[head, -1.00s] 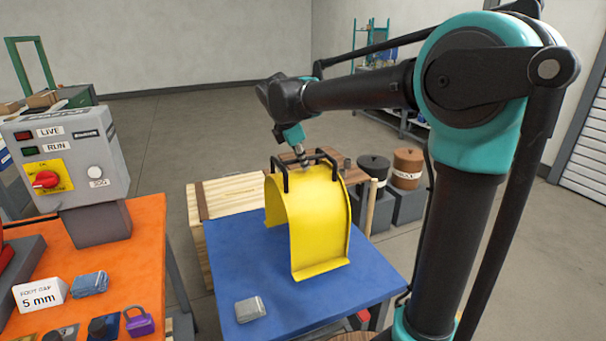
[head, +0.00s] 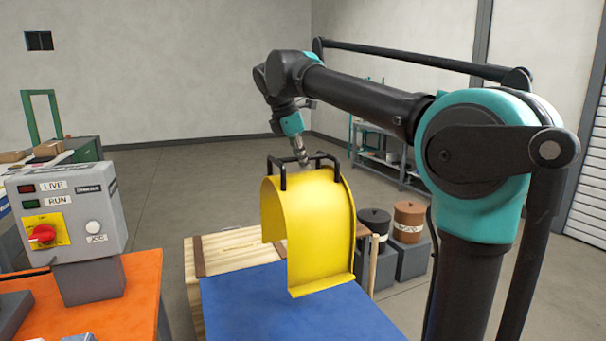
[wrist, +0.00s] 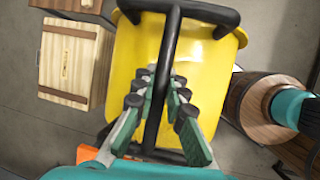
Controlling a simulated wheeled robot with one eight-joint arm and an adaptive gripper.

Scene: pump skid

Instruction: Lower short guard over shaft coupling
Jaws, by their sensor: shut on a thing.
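The short guard (head: 310,230) is a yellow arched cover with black bar handles on top. In the head view it hangs above the blue table top (head: 290,310), its lower flange appearing clear of the surface. My gripper (head: 304,163) is above it, shut on the black handle. In the wrist view my gripper (wrist: 160,100) has its fingers on either side of the handle bar (wrist: 165,75), with the yellow guard (wrist: 125,70) beneath. The shaft coupling is not seen in either view.
A grey control box (head: 68,215) with a red knob stands on the orange bench (head: 130,300) at left. A wooden crate (head: 215,258) is behind the blue table. Black (head: 374,222) and brown (head: 409,220) lidded containers stand behind at right.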

